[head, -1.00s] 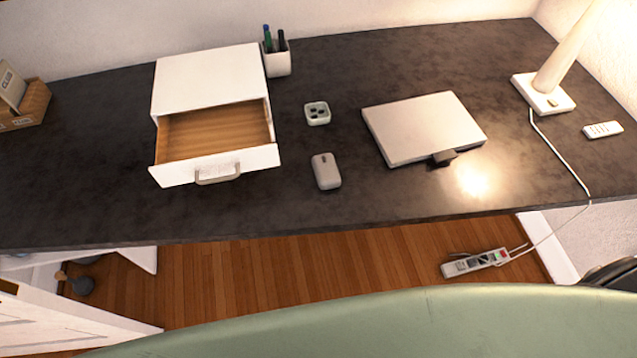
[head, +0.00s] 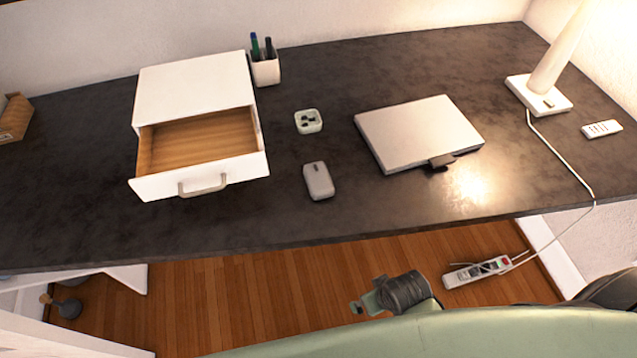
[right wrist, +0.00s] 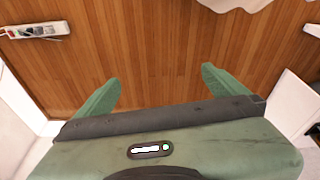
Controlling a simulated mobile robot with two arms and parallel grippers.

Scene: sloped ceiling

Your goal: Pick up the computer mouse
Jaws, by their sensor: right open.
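The computer mouse (head: 318,181) is a small light grey rounded block lying on the dark desk (head: 250,222), between the open drawer and the closed laptop. My right gripper (head: 362,304) shows at the bottom of the head view, below the desk's front edge and apart from the mouse. In the right wrist view my right gripper (right wrist: 158,84) has its two green fingers spread wide with nothing between them, above the wooden floor. The mouse is not in the right wrist view. My left gripper is not in view.
A white drawer unit (head: 195,90) with its drawer pulled out stands left of the mouse. A small white case (head: 308,121) lies behind it, and a laptop (head: 420,132) to the right. A pen cup (head: 265,70), lamp (head: 540,92) and remote (head: 602,129) stand farther off. The desk before the mouse is clear.

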